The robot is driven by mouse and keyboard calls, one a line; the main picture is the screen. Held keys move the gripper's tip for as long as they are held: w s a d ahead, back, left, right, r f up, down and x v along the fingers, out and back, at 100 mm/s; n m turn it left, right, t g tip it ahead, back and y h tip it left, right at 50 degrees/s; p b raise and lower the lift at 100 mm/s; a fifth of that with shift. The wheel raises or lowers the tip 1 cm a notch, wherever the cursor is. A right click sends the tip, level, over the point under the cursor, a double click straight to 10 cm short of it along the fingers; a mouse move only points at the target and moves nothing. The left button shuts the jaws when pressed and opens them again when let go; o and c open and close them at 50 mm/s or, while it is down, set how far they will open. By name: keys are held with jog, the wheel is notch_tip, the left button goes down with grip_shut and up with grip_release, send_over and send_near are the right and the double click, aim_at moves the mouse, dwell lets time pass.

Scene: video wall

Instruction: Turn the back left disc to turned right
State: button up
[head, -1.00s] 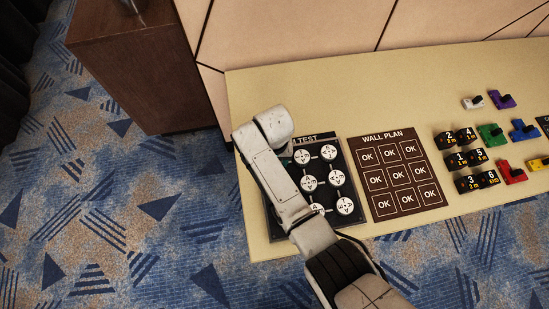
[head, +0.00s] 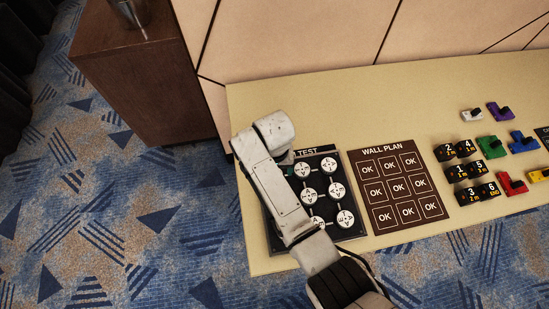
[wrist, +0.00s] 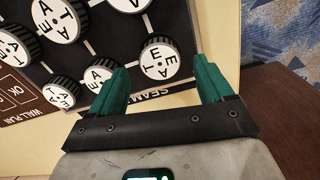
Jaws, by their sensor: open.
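In the wrist view the back left disc (wrist: 160,57) lies just ahead of my gripper (wrist: 163,71), in line with the gap between the two teal fingers. The fingers are apart and hold nothing. The disc's face shows letters, seen at a slant; I cannot tell its setting. In the head view only a bit of teal finger (head: 286,158) shows beside the arm.
The neighbouring back-row disc (wrist: 98,78) is close to one finger. The brown WALL PLAN board (head: 403,235) lies right of the black board. Numbered black blocks and coloured pieces stand further right. A brown cabinet (head: 150,90) is at the back left. Panelled wall rises behind the table.

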notch_tip(320, 180, up, 8)
jog(key=shift+f, duration=0.1)
dwell(0.6)
